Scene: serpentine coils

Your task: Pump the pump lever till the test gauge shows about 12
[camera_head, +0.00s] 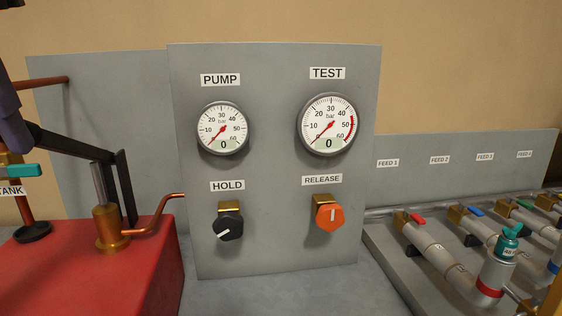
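The test gauge (329,125) is on the right of the upright grey panel. Its red needle points lower left and its digital window shows 0. The pump gauge (222,128), on the left, also shows 0. The black pump lever (75,146) runs from a bracket above the brass pump cylinder (110,228) towards the left edge. A dark purple-grey part (12,125) meets its left end; I cannot tell whether it is a lever sleeve. The lever's far end is cut off or unclear. Neither gripper can be made out.
The red tank (105,275) stands lower left, with a copper pipe (155,229) towards the panel. Below the gauges are the black HOLD knob (228,225) and orange RELEASE knob (329,217). Grey feed pipes with coloured valve handles fill the lower right.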

